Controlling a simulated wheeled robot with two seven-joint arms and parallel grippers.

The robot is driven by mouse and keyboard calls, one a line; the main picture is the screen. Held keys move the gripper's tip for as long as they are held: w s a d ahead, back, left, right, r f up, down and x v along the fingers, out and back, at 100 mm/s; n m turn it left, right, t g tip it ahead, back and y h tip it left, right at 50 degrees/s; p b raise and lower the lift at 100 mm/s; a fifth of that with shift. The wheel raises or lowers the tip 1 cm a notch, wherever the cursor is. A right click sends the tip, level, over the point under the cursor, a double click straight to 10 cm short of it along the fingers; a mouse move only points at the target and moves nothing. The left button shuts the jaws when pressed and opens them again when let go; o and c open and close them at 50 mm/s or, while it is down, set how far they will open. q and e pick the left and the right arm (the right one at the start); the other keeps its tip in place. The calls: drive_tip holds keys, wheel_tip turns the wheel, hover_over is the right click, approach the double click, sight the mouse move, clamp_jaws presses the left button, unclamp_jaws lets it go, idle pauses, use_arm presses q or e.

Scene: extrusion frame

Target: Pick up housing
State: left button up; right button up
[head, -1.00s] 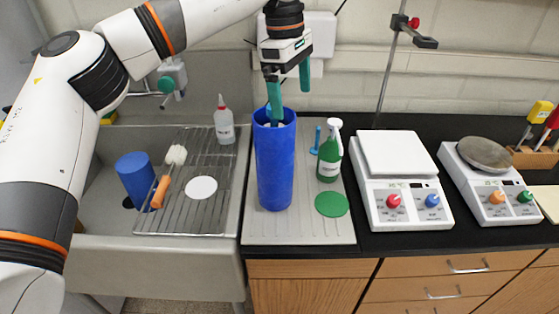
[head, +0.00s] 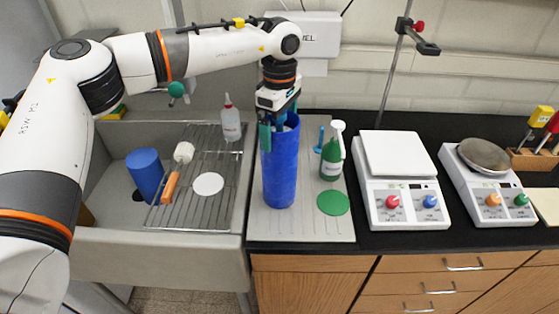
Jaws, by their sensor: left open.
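A tall blue cylinder (head: 280,175), which I take to be the housing, stands upright on the grey ribbed board (head: 322,228). Its top is open, and something pale shows just inside the mouth. My left gripper (head: 277,130) is at its top, pointing down, with its fingers apart. One teal finger hangs at the left of the rim, outside the wall as far as I can see. The other finger is partly hidden near the mouth. I cannot tell whether either finger touches the wall. My right gripper is out of view.
A shorter blue cylinder (head: 145,172) stands in the sink at left. A rack (head: 187,219) over the sink holds a brush (head: 172,180), a white disc (head: 208,184) and a wash bottle (head: 230,120). A green spray bottle (head: 331,158), green disc (head: 333,203) and scale (head: 396,158) are to the right.

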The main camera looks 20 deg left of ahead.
use_arm(q)
drive_tip(key=shift+f, duration=0.65)
drive_tip(key=c, duration=1.5)
drive_tip(key=shift+r, duration=0.1)
drive_tip(key=shift+c, duration=1)
